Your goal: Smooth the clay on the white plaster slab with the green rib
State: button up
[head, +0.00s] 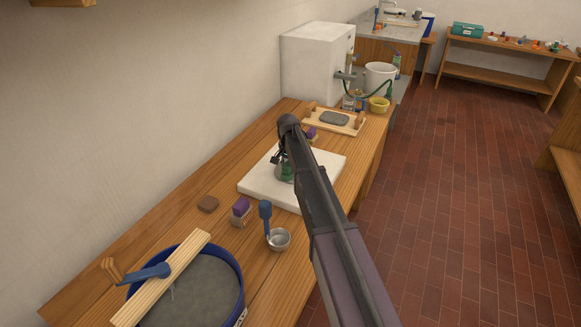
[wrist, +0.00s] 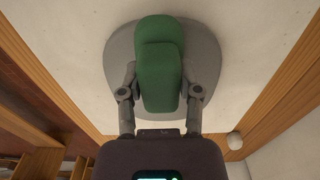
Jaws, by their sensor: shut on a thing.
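The white plaster slab (head: 258,186) lies flat on the wooden workbench in the head view; it also fills the back of the wrist view (wrist: 60,35). The grey clay (wrist: 118,50) is a rounded patch on the slab, partly covered by the rib. The green rib (wrist: 160,75) is held between the two fingers of my gripper (wrist: 160,85), over the middle of the clay. The rib shows as a small green patch in the head view (head: 287,171), partly behind my arm. Whether its edge touches the clay cannot be told.
A blue tub (head: 240,280) of grey slurry with a wooden slat across it stands at the front. A wooden tray (head: 313,120) sits beyond the slab.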

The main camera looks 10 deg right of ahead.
jog(key=shift+s+a, duration=0.65)
jog(key=shift+s, duration=0.35)
jog(key=shift+w+a, duration=0.1)
jog(key=shift+a, duration=0.15)
jog(key=shift+w+a, duration=1.4)
jog(key=shift+a, duration=0.1)
jog(key=shift+w+d, duration=0.1)
jog(key=shift+w, duration=0.05)
jog(key=shift+w+d, duration=0.85)
jog(key=shift+w, duration=0.2)
jog(key=shift+w+d, duration=0.15)
jog(key=shift+w, duration=0.05)
jog(key=shift+w+d, duration=0.7)
jog(key=shift+w, duration=0.35)
jog(key=shift+w+d, duration=0.1)
jog(key=shift+w, duration=0.05)
